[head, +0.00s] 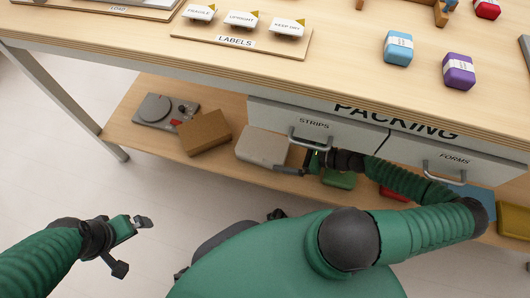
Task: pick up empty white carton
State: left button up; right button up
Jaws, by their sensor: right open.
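A whitish carton (262,147) lies on the lower shelf, partly under the drawer front, in the middle of the head view. Its top looks closed, and I cannot see whether it is empty. My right gripper (296,160) is open at the carton's right side, just below the STRIPS drawer handle. One dark finger reaches along the carton's lower right edge; the other is hard to make out. I cannot tell whether it touches. My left gripper (132,246) is open and empty above the floor at the lower left.
A brown box (205,132) and a grey device (165,109) sit left of the carton on the shelf. A green item (338,179) lies to the right. The STRIPS drawer handle (310,141) juts out close above my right gripper. The tabletop (350,70) overhangs the shelf.

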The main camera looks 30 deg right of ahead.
jog(key=w+a+f+b, duration=0.1)
jog(key=b, duration=0.1)
jog(key=w+a+f+b, duration=0.1)
jog(key=shift+w+a+f+b, duration=0.15)
jog(key=shift+w+f+b, duration=0.25)
jog(key=shift+w+a, duration=0.2)
jog(key=shift+w, duration=0.1)
jog(key=shift+r, duration=0.1)
jog(key=shift+c, duration=0.4)
jog(key=c, duration=1)
